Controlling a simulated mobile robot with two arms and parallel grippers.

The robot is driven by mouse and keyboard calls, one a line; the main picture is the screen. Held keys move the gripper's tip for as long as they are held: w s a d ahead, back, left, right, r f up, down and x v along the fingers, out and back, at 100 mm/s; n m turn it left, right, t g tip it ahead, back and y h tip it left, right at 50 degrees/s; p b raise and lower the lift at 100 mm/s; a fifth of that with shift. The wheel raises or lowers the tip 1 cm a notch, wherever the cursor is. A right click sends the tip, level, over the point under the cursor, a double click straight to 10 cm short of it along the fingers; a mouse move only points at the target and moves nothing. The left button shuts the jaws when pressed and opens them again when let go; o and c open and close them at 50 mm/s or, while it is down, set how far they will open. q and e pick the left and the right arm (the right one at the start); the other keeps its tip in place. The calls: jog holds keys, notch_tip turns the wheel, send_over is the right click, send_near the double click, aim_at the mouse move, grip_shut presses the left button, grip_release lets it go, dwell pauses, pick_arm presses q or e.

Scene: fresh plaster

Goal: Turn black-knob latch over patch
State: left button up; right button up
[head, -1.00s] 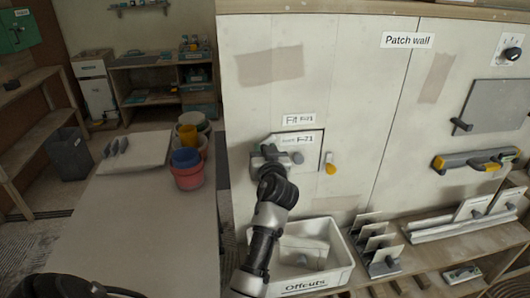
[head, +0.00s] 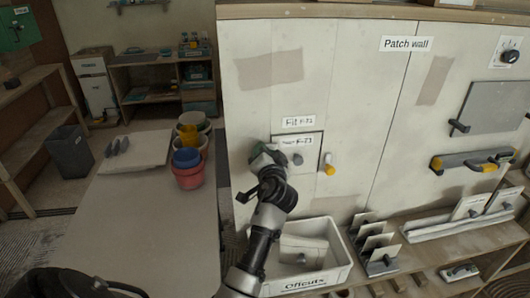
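The patch (head: 308,149) is a pale square panel with a paper label and a grey knob (head: 297,160), set in the wall under a "Fit" label. A latch with a yellow knob (head: 329,168) is at its right edge. I see no black-knob latch; the patch's left edge is partly covered by my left gripper (head: 264,157). That gripper is at the wall, by the patch's left edge. Its fingers are hidden behind the wrist, so I cannot tell whether it is open or touches anything. My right gripper is out of view.
An offcuts bin (head: 308,285) stands below the patch on the shelf, with a rack of plates (head: 377,243) to its right. A grey board (head: 485,108) and a yellow-ended level-like tool (head: 470,161) are on the wall at right. Pots (head: 188,175) stand on the left table.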

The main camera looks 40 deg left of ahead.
pick_arm(q)
jog(key=shift+r, duration=0.2)
dwell(0.3)
jog(key=o, duration=0.9)
jog(key=shift+w+f, duration=0.1)
jog(key=shift+o, duration=0.2)
jog(key=shift+f, duration=0.1)
